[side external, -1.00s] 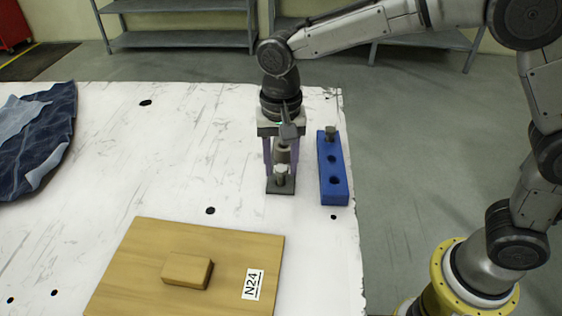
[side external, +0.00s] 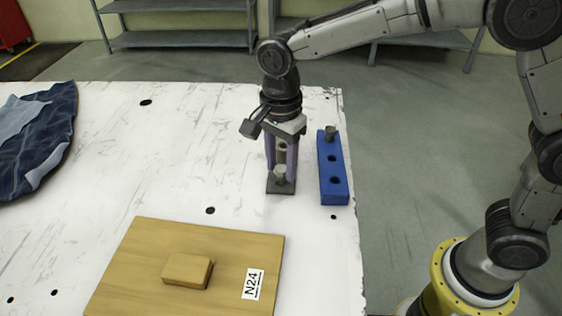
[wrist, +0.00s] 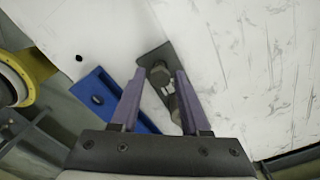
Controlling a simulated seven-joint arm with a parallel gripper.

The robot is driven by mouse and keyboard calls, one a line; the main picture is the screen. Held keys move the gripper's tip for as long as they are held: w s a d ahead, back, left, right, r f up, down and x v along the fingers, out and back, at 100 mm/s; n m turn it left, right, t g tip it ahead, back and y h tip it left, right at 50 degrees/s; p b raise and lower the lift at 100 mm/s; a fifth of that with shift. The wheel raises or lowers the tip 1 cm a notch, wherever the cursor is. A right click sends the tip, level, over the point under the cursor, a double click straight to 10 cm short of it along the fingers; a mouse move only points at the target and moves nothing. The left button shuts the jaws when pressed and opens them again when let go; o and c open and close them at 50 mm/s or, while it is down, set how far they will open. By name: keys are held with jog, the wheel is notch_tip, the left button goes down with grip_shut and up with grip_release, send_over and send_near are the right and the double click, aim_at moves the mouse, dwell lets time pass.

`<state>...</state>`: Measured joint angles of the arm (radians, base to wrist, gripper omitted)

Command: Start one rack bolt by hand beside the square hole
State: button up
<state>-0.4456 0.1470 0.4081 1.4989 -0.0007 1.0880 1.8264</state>
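The dark plate (side external: 272,188) lies on the white table and also shows in the wrist view (wrist: 153,56). A grey bolt (side external: 281,173) stands upright on its front part, and the wrist view shows its hex head (wrist: 160,75). A second bolt (wrist: 174,104) stands behind it, close to my right-hand finger in the wrist view. My gripper (side external: 281,172) points down over the plate. Its purple fingers (wrist: 160,71) are apart, with a gap beside the bolts. The blue rack (side external: 341,190) stands right of the plate, with one bolt (side external: 330,132) at its far end. I cannot make out the square hole.
The rack shows two empty holes near its front. A wooden board (side external: 130,265) with a small wooden block (side external: 187,270) and an N24 label lies in front. Dark blue cloth (side external: 40,140) lies at the left. The table's right edge runs close beside the rack.

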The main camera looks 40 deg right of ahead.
jog(key=o, duration=0.6)
jog(key=shift+c, duration=0.2)
jog(key=shift+r, duration=0.1)
jog(key=shift+r, duration=3.4)
jog(key=shift+d, duration=0.1)
